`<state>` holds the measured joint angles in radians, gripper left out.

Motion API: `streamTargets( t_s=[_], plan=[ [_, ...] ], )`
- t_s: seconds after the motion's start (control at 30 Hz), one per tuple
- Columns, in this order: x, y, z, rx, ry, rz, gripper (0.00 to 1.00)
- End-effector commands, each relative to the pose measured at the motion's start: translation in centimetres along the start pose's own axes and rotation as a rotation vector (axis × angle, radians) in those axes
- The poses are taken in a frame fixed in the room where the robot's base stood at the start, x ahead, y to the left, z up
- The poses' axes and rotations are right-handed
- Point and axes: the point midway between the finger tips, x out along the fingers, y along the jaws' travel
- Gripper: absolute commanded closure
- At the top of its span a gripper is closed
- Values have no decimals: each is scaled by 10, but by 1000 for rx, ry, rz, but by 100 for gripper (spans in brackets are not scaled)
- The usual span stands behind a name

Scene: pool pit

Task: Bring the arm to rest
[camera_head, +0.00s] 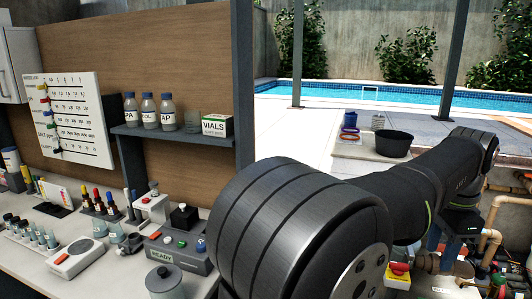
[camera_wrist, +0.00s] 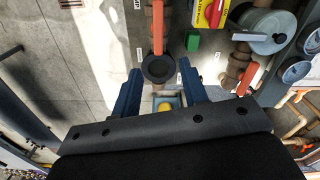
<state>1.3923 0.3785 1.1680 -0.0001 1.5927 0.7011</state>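My arm (camera_head: 395,200) stretches from the foreground to the right in the head view, out over the pipework. My gripper (camera_wrist: 160,72) shows in the wrist view as two dark blue fingers spread apart. It is open, and I see nothing held between the fingers. A round black cup-shaped part (camera_wrist: 158,69) on an orange-brown bar shows between the fingertips. It looks to be beyond them, but how far I cannot tell. In the head view the gripper's fingers are not clearly visible.
Near the gripper are a red and yellow switch (camera_wrist: 211,12), a green block (camera_wrist: 193,42), a grey-blue canister (camera_wrist: 265,30) and orange-handled pipework (camera_wrist: 247,78). Bare paving (camera_wrist: 62,60) lies left. A bench (camera_head: 95,272) with bottles, vials and a READY box (camera_head: 178,254) stands left.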

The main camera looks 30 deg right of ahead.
Motion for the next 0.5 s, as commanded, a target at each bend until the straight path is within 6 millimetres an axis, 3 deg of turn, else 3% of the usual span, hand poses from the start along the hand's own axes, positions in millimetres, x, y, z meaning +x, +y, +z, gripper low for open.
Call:
streamTargets(
  t_s=[0.5],
  plan=[
    [30,-2,-2,-425,1,-1,60]
  ],
)
